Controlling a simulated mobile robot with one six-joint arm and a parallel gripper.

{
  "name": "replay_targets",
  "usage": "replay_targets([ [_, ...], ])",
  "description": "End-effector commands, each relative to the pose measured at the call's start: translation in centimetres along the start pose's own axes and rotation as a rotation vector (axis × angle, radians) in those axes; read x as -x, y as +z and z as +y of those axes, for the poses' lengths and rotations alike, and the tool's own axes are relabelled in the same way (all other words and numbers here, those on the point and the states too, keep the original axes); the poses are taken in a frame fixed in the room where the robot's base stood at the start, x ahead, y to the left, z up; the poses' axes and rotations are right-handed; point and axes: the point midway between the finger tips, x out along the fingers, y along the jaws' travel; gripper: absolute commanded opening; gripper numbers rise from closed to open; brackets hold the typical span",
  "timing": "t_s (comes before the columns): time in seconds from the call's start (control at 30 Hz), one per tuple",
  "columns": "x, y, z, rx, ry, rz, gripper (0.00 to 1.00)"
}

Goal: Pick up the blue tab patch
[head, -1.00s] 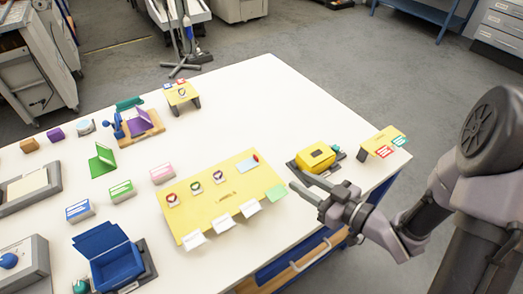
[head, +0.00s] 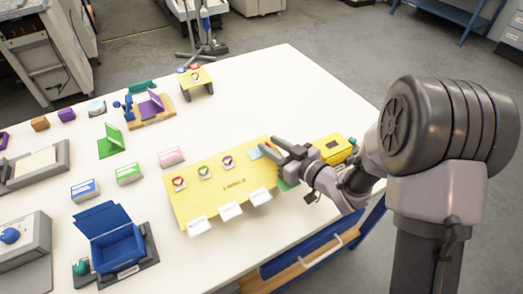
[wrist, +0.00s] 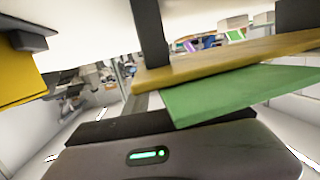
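The light blue patch (head: 256,152) lies on the yellow board (head: 215,211), near its far right corner in the head view. It is partly hidden by my gripper (head: 270,146). My gripper's two fingers are spread apart, with nothing seen between them. They reach in from the right over the board's right end, beside the patch. I cannot tell whether they touch it.
A yellow box (head: 334,148) stands just right of my gripper. An open blue box (head: 115,240) stands at the front left. White table surface (head: 310,100) is clear beyond the board.

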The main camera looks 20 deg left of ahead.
Motion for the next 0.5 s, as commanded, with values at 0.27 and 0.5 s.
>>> replay_targets([
  [0.27, 0.04, 0.01, 0.0, 0.0, 0.0, 0.0, 0.0],
  [0.5, 0.05, -0.01, 0.0, 0.0, 0.0, 0.0, 0.0],
])
